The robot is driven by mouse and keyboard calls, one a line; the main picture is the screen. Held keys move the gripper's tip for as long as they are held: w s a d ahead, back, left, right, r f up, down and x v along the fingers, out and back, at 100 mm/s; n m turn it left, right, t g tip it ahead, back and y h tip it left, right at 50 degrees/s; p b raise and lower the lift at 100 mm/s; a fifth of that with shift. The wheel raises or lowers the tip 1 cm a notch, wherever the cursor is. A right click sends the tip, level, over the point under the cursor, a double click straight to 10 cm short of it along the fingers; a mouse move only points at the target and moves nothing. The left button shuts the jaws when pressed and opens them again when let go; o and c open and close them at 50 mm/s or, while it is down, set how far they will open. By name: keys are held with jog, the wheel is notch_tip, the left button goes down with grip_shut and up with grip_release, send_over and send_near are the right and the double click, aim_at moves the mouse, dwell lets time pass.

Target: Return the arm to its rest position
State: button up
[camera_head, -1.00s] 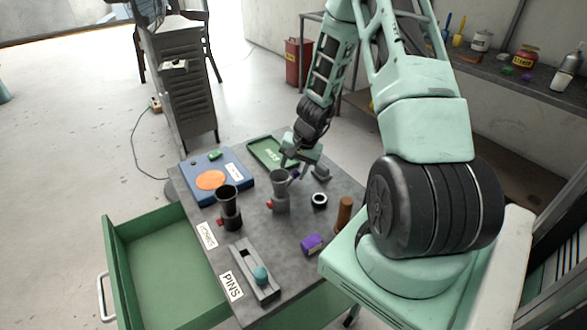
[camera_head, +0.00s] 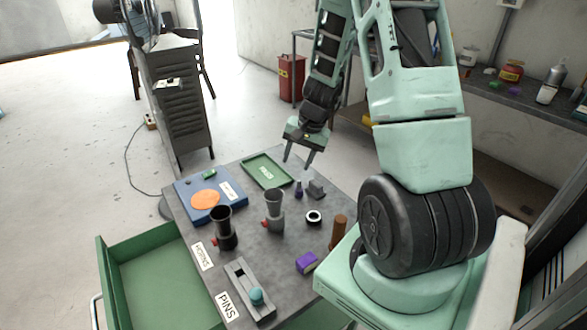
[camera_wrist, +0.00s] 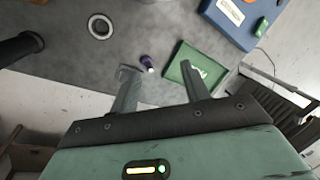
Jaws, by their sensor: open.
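My gripper (camera_head: 298,163) is open and empty. It hangs above the far edge of the grey table (camera_head: 284,255), to the right of the green tray (camera_head: 282,181). Its fingertips are clear of the things below. The arm rises from its base at the right of the head view. In the wrist view both fingers (camera_wrist: 160,88) are spread apart, with a small purple bottle (camera_wrist: 147,62) and the green tray (camera_wrist: 208,62) seen beyond them.
Two dark cups (camera_head: 223,228) (camera_head: 273,211), a black-and-white ring (camera_head: 314,217), a brown cylinder (camera_head: 338,232), a purple block (camera_head: 306,263) and a blue case (camera_head: 186,207) stand on the table. An open green drawer (camera_head: 150,280) juts out left. A shelf (camera_head: 525,110) is at right.

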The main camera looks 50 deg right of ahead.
jog(key=shift+s+r, duration=0.15)
jog(key=shift+r, duration=0.25)
jog(key=a+r+n+g+y, duration=0.1)
jog(key=a+r+n, duration=0.3)
jog(key=a, duration=0.8)
jog(key=a+r+n+g, duration=0.1)
jog(key=a+r+n, duration=0.3)
jog(key=a, duration=0.8)
jog(key=s+a+r+n+h, duration=0.1)
jog(key=s+a+r+n, duration=0.1)
jog(key=s+a+n, duration=0.4)
jog(key=s+a+r+n+h, duration=0.1)
jog(key=s+a+r+n, duration=0.1)
jog(key=s+a+n, duration=0.4)
jog(key=shift+s+a+g, duration=0.4)
jog(key=shift+s+a, duration=1.15)
jog(key=shift+s, duration=1.7)
